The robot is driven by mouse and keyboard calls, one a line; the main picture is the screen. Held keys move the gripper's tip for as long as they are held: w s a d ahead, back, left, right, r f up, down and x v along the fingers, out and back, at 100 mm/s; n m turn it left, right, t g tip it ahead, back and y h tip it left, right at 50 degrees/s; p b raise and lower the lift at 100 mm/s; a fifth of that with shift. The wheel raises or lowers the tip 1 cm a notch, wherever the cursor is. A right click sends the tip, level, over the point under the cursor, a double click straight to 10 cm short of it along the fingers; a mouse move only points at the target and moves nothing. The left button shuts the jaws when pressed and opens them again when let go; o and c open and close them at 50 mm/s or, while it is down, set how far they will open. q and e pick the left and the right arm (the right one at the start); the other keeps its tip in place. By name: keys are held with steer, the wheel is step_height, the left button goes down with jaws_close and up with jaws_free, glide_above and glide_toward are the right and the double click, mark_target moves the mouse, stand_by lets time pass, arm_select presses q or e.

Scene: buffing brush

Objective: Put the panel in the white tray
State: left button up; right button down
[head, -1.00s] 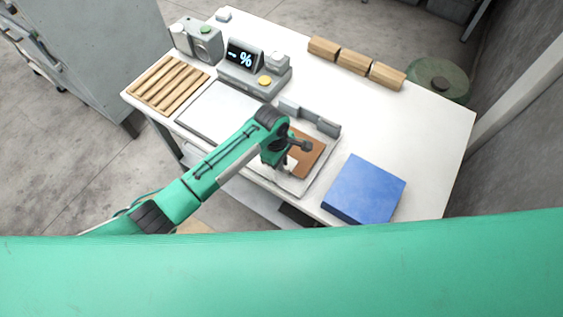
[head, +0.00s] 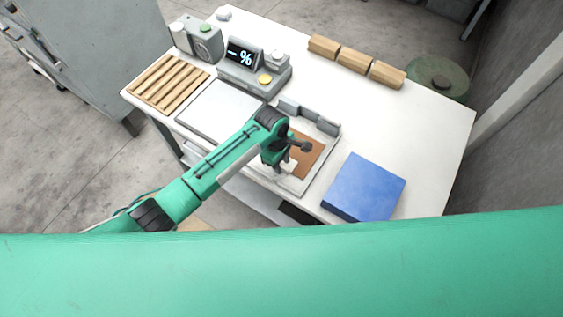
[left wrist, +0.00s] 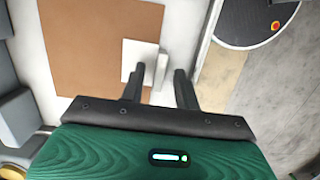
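The brown panel (head: 310,158) lies flat in a pale, shallow fixture with grey blocks along its back. In the left wrist view the panel (left wrist: 90,45) has a white piece (left wrist: 138,55) with a raised tab at its edge. My left gripper (head: 288,165) is over the panel's near left part. In the left wrist view its fingers (left wrist: 160,88) are apart, with the white tab between or just beyond them; contact is not clear. A flat white tray (head: 218,110) lies empty to the left of the fixture. My right gripper is not in view.
A blue block (head: 364,188) lies right of the fixture. A grey device with a display (head: 243,62) stands behind the white tray, and a slatted wooden rack (head: 170,84) lies left. Several wooden blocks (head: 354,61) line the back edge. The table's right middle is clear.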

arm_select(q)
step_height(320, 180, up, 12)
steer(key=w+a+b, duration=0.1)
steer(key=shift+a+f+b, duration=0.2)
steer(key=shift+a+b, duration=0.05)
steer(key=shift+b, duration=0.15)
